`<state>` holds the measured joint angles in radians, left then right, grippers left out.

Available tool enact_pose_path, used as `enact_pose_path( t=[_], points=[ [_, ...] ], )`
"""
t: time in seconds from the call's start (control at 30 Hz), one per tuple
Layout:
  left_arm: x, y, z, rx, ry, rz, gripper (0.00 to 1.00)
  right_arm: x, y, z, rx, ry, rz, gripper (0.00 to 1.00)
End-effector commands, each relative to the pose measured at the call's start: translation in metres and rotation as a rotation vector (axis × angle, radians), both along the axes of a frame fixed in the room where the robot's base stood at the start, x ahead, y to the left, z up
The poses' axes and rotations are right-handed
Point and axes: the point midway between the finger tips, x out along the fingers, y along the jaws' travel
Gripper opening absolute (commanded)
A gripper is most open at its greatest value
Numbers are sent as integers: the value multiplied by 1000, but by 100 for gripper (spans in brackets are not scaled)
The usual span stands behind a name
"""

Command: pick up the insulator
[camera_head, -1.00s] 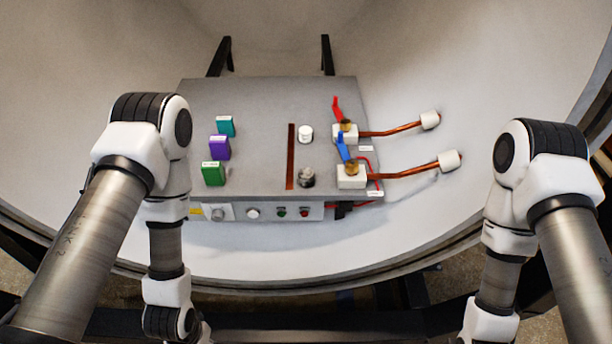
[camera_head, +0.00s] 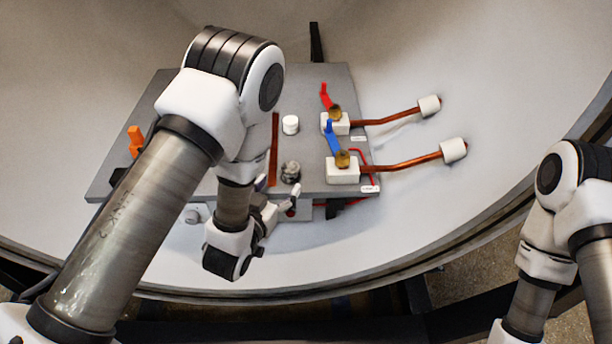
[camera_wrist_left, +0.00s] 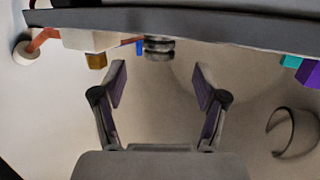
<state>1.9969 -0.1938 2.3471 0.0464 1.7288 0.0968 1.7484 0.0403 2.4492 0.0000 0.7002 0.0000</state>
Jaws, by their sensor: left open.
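A grey ribbed cylinder (camera_head: 290,172), which looks like the insulator, stands near the front edge of the grey panel (camera_head: 340,90). It also shows in the left wrist view (camera_wrist_left: 159,47), ahead of the fingers and centred between them. My left gripper (camera_head: 292,201) is just in front of the panel's front edge, close to the cylinder. In the left wrist view my left gripper (camera_wrist_left: 160,82) is open and empty, its fingers apart from the cylinder. A plain white cylinder (camera_head: 290,125) stands farther back. My right gripper is out of view.
Two white blocks (camera_head: 342,171) with brass tops, red and blue levers, and copper rods (camera_head: 405,164) are right of the cylinder. A copper strip (camera_head: 274,135) lies left of it. An orange part (camera_head: 135,141) is at the far left. The curved chamber wall surrounds the panel.

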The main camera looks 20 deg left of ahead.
Motion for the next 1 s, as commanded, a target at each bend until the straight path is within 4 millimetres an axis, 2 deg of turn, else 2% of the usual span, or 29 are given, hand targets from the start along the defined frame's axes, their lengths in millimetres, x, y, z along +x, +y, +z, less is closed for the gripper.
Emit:
enact_pose_path(
  t=[0.03, 0.3, 0.4, 0.63, 0.67, 0.7, 0.83, 0.87, 1.0],
  points=[
    [7, -1, 4, -1, -2, 1, 72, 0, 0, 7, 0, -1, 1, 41],
    [48, -9, -1, -1, 1, 1, 72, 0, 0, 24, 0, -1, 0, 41],
    [62, -10, -8, -1, 2, 2, 72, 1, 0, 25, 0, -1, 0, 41],
    [67, -11, -11, 0, 5, 2, 72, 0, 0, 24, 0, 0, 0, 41],
    [67, -11, -11, 0, 5, 2, 69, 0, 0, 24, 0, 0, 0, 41],
    [67, -11, -11, 0, 5, 2, 55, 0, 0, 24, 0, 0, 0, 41],
    [67, -11, -11, 0, 5, 2, 9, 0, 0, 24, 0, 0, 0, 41],
    [67, -11, -11, 0, 5, 2, 4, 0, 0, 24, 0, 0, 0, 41],
    [67, -11, -11, 0, 6, 2, 4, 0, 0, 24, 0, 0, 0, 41]
  ],
)
